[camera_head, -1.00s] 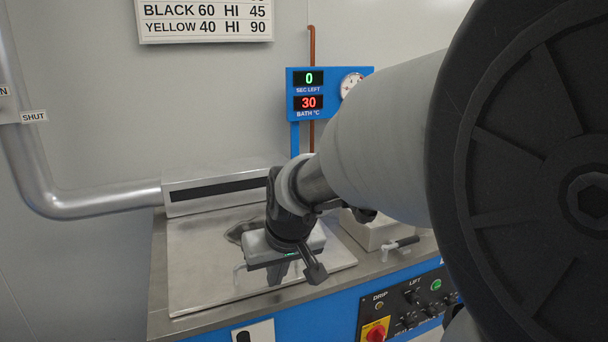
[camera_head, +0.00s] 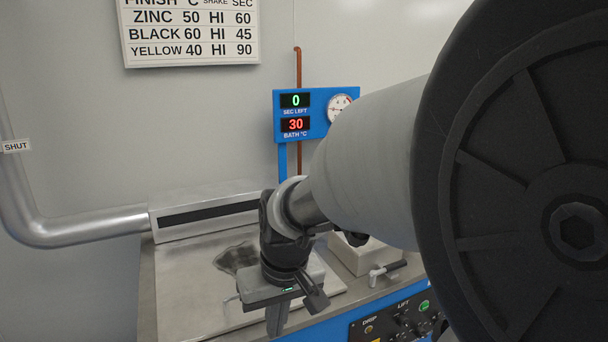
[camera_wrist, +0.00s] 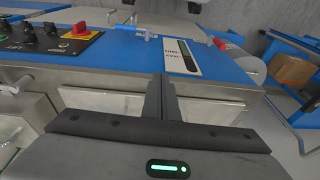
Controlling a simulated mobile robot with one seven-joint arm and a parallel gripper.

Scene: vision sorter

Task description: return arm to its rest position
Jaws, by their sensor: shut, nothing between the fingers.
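My gripper (camera_head: 276,318) hangs low in front of the steel bench top in the head view, with my arm reaching in from the right. In the wrist view its two fingers (camera_wrist: 165,100) are together with nothing between them. They point toward the front of the blue-edged bench (camera_wrist: 115,52). My arm covers much of the right side of the head view.
A steel lid plate (camera_head: 185,300) lies on the bench. A blue display (camera_head: 316,114) reads 0 seconds left and bath 30. A control panel (camera_head: 392,318) is on the bench front. The wrist view shows a red knob (camera_wrist: 81,30) and a cardboard box (camera_wrist: 292,70).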

